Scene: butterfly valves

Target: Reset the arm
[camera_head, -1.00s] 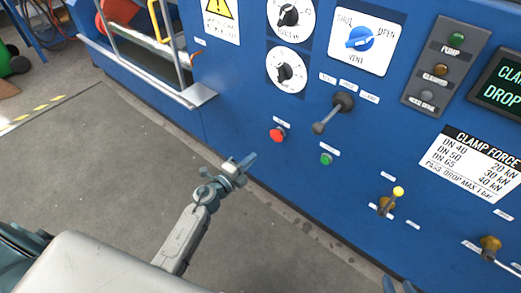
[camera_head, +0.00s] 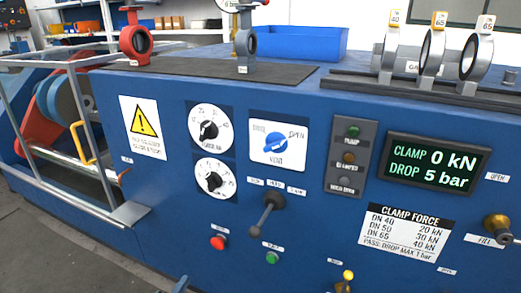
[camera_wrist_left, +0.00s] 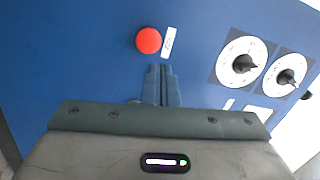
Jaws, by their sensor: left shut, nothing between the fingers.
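My left gripper (camera_wrist_left: 162,86) is shut and empty in the left wrist view, its fingers pointing at the blue panel just below a red button (camera_wrist_left: 148,40). In the head view only a small tip of my left gripper (camera_head: 182,284) shows at the bottom edge, left of the same red button (camera_head: 218,242). Whether it touches the panel cannot be told. My right gripper is out of view.
The blue panel (camera_head: 310,235) carries two white dials, a blue vent knob (camera_head: 275,142), a grey lever (camera_head: 268,210) and a green button (camera_head: 271,257). Valves and a blue bin (camera_head: 300,43) stand on top.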

